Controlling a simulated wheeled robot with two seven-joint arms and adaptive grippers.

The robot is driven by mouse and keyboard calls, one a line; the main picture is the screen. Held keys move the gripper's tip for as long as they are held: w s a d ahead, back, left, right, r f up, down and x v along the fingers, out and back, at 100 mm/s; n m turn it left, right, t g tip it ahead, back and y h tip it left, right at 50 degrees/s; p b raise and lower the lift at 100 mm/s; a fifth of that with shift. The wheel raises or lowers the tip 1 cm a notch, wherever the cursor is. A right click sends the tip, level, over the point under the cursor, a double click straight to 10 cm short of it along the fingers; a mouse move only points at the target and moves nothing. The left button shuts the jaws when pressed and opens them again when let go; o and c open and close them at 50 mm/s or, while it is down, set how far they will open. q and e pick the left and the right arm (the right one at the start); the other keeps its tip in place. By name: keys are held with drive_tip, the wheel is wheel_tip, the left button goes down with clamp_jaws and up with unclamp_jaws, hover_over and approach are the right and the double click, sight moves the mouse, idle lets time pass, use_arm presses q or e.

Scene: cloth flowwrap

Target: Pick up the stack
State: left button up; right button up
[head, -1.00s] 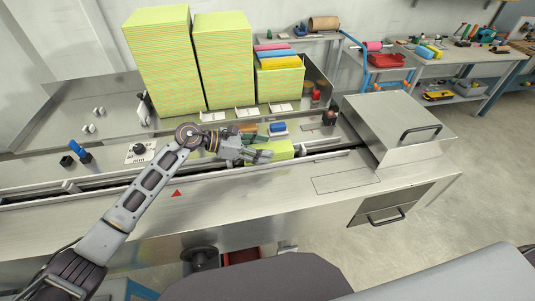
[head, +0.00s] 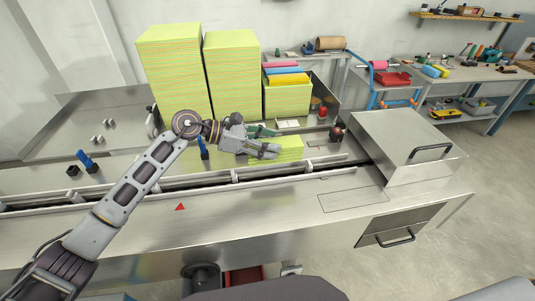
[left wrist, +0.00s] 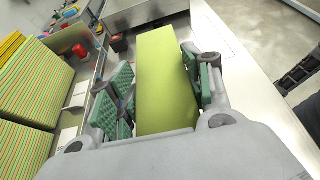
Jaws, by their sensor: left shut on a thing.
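A small yellow-green cloth stack (head: 288,149) is held at the end of my left gripper (head: 268,149), over the back side of the conveyor channel. In the left wrist view the stack (left wrist: 168,80) lies lengthwise between the green-padded fingers (left wrist: 160,90), which are shut on its two long sides. The gripper partly covers the stack's near end. The stack appears raised clear of the channel, but its underside is hidden. My right gripper is not in view.
Tall cloth piles (head: 174,70) stand at the back, beside a shorter pile topped with pink, blue and yellow cloths (head: 287,80). A metal housing (head: 410,150) with a handle covers the channel's right end. The front steel deck (head: 250,205) is clear.

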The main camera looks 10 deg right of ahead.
use_arm(q)
drive_tip(key=shift+r, duration=0.85)
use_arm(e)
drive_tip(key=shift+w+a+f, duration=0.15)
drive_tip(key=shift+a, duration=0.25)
